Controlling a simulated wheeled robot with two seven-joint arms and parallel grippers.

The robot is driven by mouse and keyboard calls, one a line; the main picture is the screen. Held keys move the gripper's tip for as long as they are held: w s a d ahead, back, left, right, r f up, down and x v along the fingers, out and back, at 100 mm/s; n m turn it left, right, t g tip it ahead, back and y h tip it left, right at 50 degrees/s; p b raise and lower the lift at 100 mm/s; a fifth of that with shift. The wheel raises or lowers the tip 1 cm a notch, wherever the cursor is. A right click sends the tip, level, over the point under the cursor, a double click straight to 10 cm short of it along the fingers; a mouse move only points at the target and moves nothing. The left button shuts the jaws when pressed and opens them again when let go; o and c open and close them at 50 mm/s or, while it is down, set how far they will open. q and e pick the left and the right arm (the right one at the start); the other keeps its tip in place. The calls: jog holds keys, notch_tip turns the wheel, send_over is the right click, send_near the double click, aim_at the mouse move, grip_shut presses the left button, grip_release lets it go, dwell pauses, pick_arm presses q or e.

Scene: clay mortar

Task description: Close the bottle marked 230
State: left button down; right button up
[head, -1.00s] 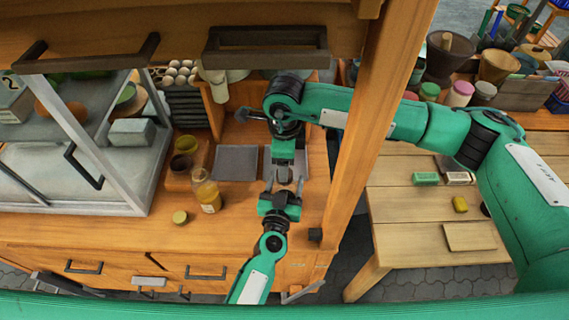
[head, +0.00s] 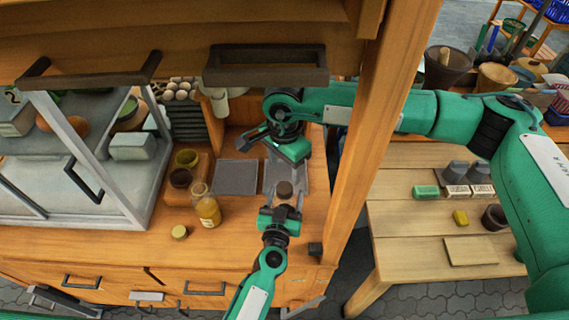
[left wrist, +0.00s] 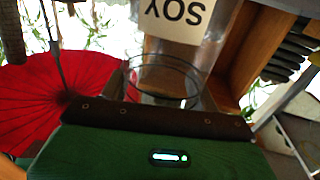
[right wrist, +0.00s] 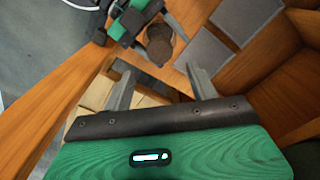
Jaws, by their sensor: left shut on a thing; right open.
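My left gripper (head: 281,208) is shut on a clear glass bottle; the glass (left wrist: 163,78) shows between its fingers in the left wrist view. No 230 mark is readable.
Grey square plates (head: 236,177) lie behind on the bench. Small pots (head: 181,178) stand at the left, beside a glazed cabinet (head: 110,190). A wooden post (head: 365,130) stands close on the right. The bench front is mostly clear.

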aim_at(285, 187)
dwell(0.4)
jog(key=shift+f, duration=4)
jog(key=c, duration=1)
jog(key=shift+c, duration=0.2)
jog(key=m, duration=0.4)
jog(key=shift+m, duration=0.3)
jog(key=o, duration=1.2)
